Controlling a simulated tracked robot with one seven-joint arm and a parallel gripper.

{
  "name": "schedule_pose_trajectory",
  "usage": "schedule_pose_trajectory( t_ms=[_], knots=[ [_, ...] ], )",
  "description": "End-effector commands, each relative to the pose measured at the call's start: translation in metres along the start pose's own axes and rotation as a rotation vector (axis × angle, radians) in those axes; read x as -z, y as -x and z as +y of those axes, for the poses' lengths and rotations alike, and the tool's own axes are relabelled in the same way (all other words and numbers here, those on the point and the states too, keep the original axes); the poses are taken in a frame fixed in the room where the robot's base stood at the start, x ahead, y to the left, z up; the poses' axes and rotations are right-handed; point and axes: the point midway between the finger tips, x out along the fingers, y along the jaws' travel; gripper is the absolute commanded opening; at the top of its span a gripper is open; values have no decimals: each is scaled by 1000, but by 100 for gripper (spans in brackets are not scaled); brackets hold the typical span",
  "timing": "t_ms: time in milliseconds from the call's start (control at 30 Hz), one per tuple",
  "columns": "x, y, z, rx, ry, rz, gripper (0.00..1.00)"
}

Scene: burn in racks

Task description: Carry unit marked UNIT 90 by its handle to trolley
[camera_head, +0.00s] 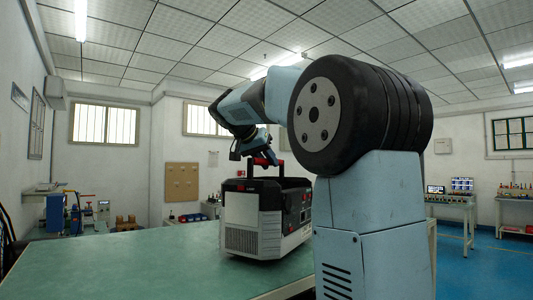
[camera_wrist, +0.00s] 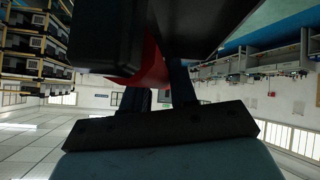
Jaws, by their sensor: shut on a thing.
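A black and light-grey boxy unit (camera_head: 262,222) with a handle on top is at the green-topped surface (camera_head: 150,262). I cannot read a UNIT 90 marking on it. My gripper (camera_head: 262,160) is above the unit, shut on its red handle. In the wrist view the red handle (camera_wrist: 143,72) shows between the dark fingers, with the unit's dark body behind. The unit looks upright, and I cannot tell whether its base touches the surface. My arm hides part of its right side. I cannot identify a trolley for sure.
The green top is clear left of the unit. Benches with small equipment (camera_head: 448,205) stand at the far right over blue floor. Racks of units (camera_wrist: 35,45) show at the left of the wrist view. Another cluttered bench (camera_head: 75,215) is at the far left.

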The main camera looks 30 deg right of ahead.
Motion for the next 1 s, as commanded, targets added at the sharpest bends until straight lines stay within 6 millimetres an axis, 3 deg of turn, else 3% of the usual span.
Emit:
schedule_pose_trajectory(
  t_ms=[433,467,700,1000],
  knots=[
    [-7,-6,-1,2,-6,7,0],
    [-10,-9,-2,0,-2,1,28],
    [-10,-8,-2,0,-2,1,51],
    [-9,-7,-2,1,-2,1,53]
  ],
)
